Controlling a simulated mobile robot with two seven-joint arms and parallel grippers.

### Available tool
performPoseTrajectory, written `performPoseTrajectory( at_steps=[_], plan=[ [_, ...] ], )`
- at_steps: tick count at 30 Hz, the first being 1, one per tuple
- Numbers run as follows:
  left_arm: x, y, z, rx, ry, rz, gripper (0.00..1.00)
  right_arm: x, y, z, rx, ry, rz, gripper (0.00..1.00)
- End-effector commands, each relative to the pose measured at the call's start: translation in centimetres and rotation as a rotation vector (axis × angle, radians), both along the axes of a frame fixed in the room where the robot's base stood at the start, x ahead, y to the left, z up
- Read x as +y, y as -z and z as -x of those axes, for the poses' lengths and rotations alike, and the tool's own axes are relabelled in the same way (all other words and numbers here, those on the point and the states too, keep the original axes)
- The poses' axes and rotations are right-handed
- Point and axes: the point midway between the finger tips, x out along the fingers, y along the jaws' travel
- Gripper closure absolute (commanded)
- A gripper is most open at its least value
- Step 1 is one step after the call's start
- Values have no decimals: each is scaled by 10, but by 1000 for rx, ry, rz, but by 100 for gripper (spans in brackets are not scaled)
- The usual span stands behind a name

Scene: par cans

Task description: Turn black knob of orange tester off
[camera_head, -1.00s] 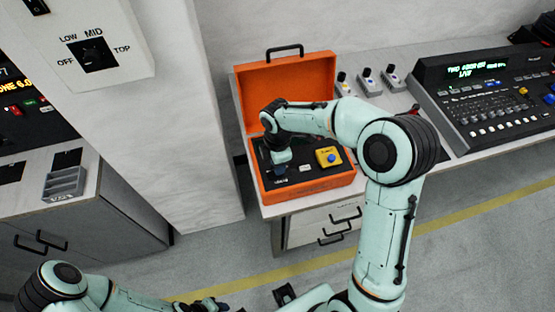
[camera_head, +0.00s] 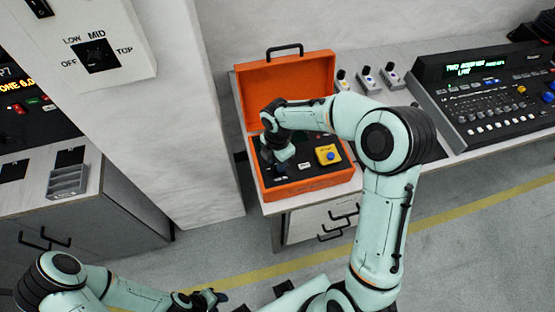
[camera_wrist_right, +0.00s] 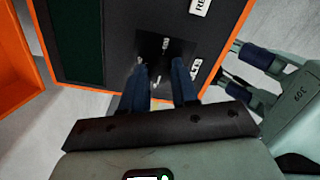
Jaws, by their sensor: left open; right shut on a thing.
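The orange tester (camera_head: 300,188) is an open orange case on the bench, its lid raised at the back and a dark panel inside. My right gripper (camera_head: 280,168) reaches down onto the left part of that panel. In the right wrist view the two dark blue fingers of my right gripper (camera_wrist_right: 163,85) are close together at a dark square plate (camera_wrist_right: 155,48) with white lettering. They are shut on the black knob, which is mostly hidden between them. My left gripper (camera_head: 212,298) is open and empty, low in the head view, away from the tester.
A yellow box with a blue button (camera_head: 329,155) sits on the tester's panel to the right. Small switch boxes (camera_head: 368,78) and a mixing console (camera_head: 490,95) stand farther right. A wall panel with another black knob (camera_head: 95,55) is at upper left.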

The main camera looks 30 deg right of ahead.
Motion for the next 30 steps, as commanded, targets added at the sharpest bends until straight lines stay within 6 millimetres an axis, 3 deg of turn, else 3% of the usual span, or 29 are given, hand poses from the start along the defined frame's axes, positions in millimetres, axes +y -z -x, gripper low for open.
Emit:
performPoseTrajectory(
  at_steps=[3, 4, 6, 17, 22, 30],
  plan=[
    [0, 0, 0, 0, 0, 0, 57, 0, -1, -1, -3, -1, 1, 100],
    [0, 0, 0, 0, 0, 0, 57, 0, -1, -1, -3, -1, 1, 64],
    [0, 0, 0, 0, 0, 0, 57, 0, -1, -1, -3, -1, 0, 45],
    [0, -1, 0, -1, 0, 0, 57, 0, -5, -1, -2, 1, 1, 45],
    [0, -4, -3, -3, 0, 0, 57, 0, -30, -2, -7, 1, 1, 45],
    [0, -13, -11, -12, 0, 0, 57, 0, -93, -2, -8, 0, 1, 45]
  ],
)
